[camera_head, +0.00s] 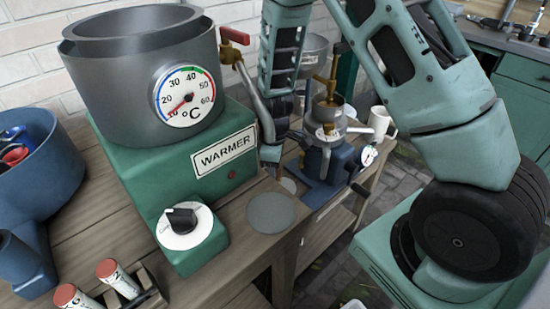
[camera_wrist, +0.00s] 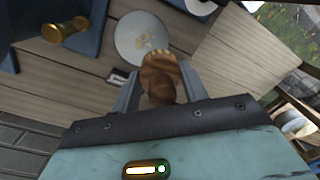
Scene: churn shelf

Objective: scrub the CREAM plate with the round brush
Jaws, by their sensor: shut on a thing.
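My gripper (camera_head: 270,162) points down over the bench, just behind a round grey plate (camera_head: 271,212) lying flat near the bench edge. In the wrist view the plate (camera_wrist: 142,38) looks pale, with yellowish specks near its middle. A small label (camera_wrist: 118,77) lies beside it, too small to read. My gripper (camera_wrist: 158,92) is shut on the round brush (camera_wrist: 160,78), which has a brown wooden body and pale bristles. The brush overlaps the plate's lower edge in the wrist view; whether it touches, I cannot tell. I cannot clearly make out the brush in the head view.
The green warmer (camera_head: 150,185) with its grey pot (camera_head: 140,75) and dial (camera_head: 183,225) stands left of the plate. A blue-based separator (camera_head: 325,180) stands to the right, with a white mug (camera_head: 381,122) behind. A blue tub (camera_head: 35,165) is at far left.

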